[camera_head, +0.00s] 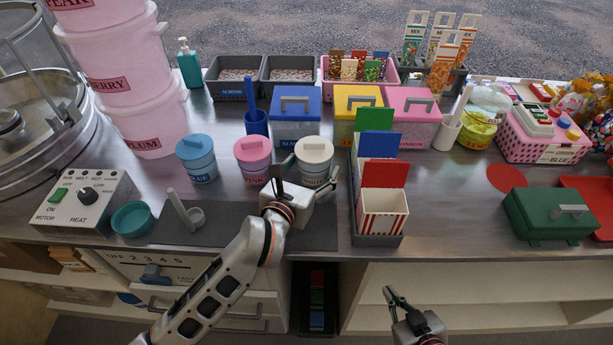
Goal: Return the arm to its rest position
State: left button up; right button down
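My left arm reaches in from the lower left over the counter. Its gripper (304,176) is open at the front of the white-lidded tub (314,149), its fingers apart with nothing seen between them. I cannot tell whether it touches the tub, whose lower part is partly hidden. My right gripper (394,297) is low in front of the counter, before the open shelf, with nothing seen in it. Its fingers are seen edge-on, so I cannot tell whether they are open.
A dark rack (377,240) with striped boxes stands right of my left gripper. Blue-lidded (196,148) and pink-lidded (253,150) tubs are to its left. A green box (548,216) sits at right. Counter between rack and green box is clear.

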pick_arm(q)
jog(key=shift+w+d+f, duration=0.1)
jog(key=shift+w, duration=0.15)
jog(key=c, duration=0.7)
jog(key=shift+r, duration=0.2)
jog(key=shift+r+p, duration=0.5)
jog(key=shift+r, duration=0.1)
